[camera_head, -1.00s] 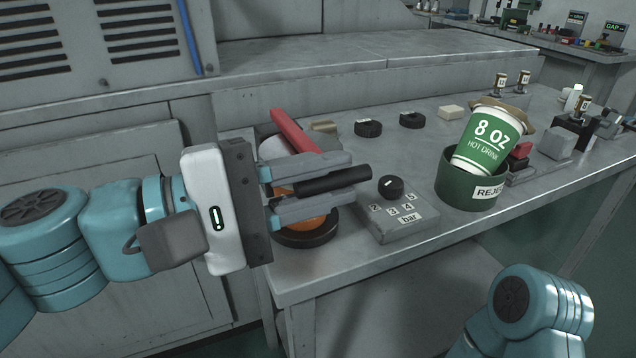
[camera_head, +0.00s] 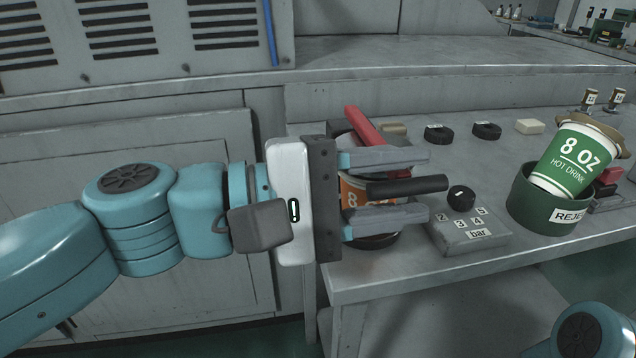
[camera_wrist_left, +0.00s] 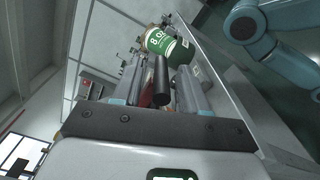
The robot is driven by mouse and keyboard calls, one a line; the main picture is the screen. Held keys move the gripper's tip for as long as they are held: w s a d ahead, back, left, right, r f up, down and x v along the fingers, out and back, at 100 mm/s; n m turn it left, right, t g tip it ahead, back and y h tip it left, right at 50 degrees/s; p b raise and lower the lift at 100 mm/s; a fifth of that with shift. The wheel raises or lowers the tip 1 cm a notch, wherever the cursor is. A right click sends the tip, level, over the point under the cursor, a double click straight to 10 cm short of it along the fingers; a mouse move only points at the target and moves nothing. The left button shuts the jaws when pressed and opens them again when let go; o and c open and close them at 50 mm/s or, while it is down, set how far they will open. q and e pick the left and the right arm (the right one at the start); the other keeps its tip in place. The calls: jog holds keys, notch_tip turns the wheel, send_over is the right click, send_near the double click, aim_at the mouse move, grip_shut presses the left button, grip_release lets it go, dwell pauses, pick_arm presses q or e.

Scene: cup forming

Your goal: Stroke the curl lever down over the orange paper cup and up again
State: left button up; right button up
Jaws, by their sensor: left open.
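The orange paper cup (camera_head: 352,190) stands upright in a black round base (camera_head: 377,241) at the bench's left end, largely hidden behind my left gripper. The curl lever has a red arm (camera_head: 362,126) above and behind the cup and a black cylindrical handle (camera_head: 410,186). My left gripper (camera_head: 429,184) is open, its two fingers above and below the handle in the head view. In the left wrist view the handle (camera_wrist_left: 161,82) lies between the fingers, with gaps visible on both sides. My right gripper is out of view.
Further right, a green cup (camera_head: 573,158) leans in a dark green reject bin (camera_head: 538,207). Black knobs (camera_head: 438,133) lie behind. The bench's front edge runs close below the gripper.

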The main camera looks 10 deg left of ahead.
pick_arm(q)
jog(key=shift+a, duration=0.1)
jog(key=p+v, duration=0.2)
jog(key=v, duration=1.4)
jog(key=shift+a, duration=0.1)
